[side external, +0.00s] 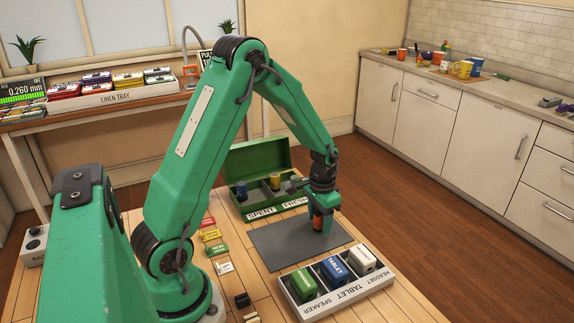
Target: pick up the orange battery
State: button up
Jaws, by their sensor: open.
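The orange battery (319,224) stands on the dark grey mat (284,245), partly hidden by my gripper. My gripper (322,213) points down over it, with its fingers around the battery's upper part. The jaws are open; I cannot tell whether either finger touches it.
Behind the mat is an open green box (258,160) with a blue cell (241,190) and a yellowish cell (275,182) inside. In front is a white tray (338,296) labelled speaker, tablet and headset, holding green, blue and white blocks. Small coloured cards (211,235) lie left of the mat.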

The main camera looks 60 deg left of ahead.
dwell(0.5)
jog(key=c, duration=1.1)
jog(key=shift+c, duration=0.2)
jog(key=shift+r, duration=0.1)
jog(key=shift+r, duration=0.85)
jog(key=shift+d+r, duration=0.2)
jog(key=shift+r, duration=1)
jog(key=s+d+r, duration=0.3)
jog(key=d+r, duration=0.3)
jog(key=d, duration=0.5)
jog(key=shift+r, duration=0.3)
jog(key=shift+w, duration=0.1)
